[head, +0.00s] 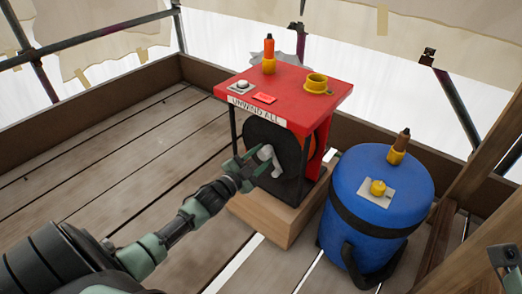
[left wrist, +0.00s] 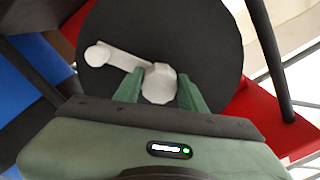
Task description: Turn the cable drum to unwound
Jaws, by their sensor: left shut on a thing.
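The cable drum (head: 287,143) shows a dark round face under a red housing (head: 300,92) labelled "UNWIND ALL". A pale grey crank (head: 265,153) sits on that face. In the left wrist view, the dark face (left wrist: 205,45) fills the upper middle, and the crank arm (left wrist: 125,60) runs from a small round end at left to a faceted knob (left wrist: 158,83). My left gripper (head: 250,170) is at the drum's face; its fingers (left wrist: 158,92) are shut on the faceted knob. Any cable on the drum is hidden.
The housing stands on a wooden block (head: 275,215). A blue barrel (head: 375,200) with a black band stands close at right. Orange-topped fittings (head: 268,55) and a yellow ring (head: 316,83) sit on the housing. Low boards edge the plank floor (head: 110,160), which is clear at left.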

